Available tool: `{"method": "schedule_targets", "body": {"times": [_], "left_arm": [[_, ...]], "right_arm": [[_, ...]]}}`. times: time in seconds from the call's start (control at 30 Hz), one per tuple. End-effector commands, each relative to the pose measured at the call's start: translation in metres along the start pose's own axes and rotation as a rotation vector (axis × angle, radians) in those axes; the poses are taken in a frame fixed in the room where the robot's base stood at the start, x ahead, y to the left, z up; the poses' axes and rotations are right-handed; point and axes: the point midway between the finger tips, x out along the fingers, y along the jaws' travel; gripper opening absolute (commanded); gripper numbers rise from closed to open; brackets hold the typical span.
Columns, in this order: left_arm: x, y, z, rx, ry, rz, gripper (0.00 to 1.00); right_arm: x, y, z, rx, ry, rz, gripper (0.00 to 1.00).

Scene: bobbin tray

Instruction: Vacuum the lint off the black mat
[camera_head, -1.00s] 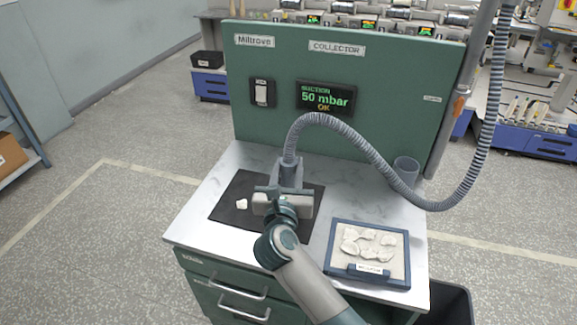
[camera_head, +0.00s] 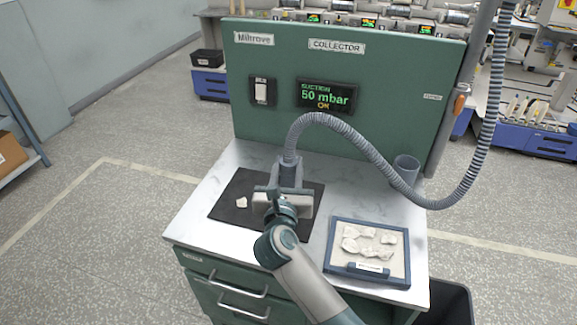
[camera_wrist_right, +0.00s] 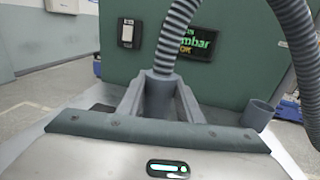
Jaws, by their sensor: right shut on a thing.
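The black mat (camera_head: 228,210) lies on the left part of the light bench top. One white tuft of lint (camera_head: 242,202) sits on the mat, left of my right gripper. My right gripper (camera_head: 288,180) is over the mat and shut on the grey vacuum nozzle (camera_head: 289,166); the nozzle also shows between the fingers in the right wrist view (camera_wrist_right: 160,98). A ribbed grey hose (camera_head: 345,126) runs from the nozzle up to the right. The gripper and arm hide part of the mat and the nozzle's lower end. My left gripper is out of view.
A blue-framed tray (camera_head: 333,247) with several white tufts stands at the right front of the bench. A grey cup-like holder (camera_head: 406,170) stands behind it. The green panel (camera_head: 400,85) closes off the back; its display (camera_head: 327,97) reads 50 mbar OK.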

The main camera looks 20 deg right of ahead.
Motion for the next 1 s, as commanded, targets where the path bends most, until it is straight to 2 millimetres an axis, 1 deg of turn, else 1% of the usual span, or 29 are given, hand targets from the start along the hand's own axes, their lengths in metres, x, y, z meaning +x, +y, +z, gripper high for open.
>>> {"method": "schedule_targets", "body": {"times": [0.47, 0.67, 1.0], "left_arm": [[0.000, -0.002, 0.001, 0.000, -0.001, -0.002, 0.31], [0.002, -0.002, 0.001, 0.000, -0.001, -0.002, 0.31], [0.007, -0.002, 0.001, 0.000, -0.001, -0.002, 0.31]], "right_arm": [[0.000, 0.001, 0.000, 0.000, -0.001, 0.000, 0.00], [0.001, 0.009, 0.000, 0.001, -0.001, 0.000, 0.00], [0.003, 0.029, 0.000, 0.002, -0.001, 0.000, 0.00]]}}
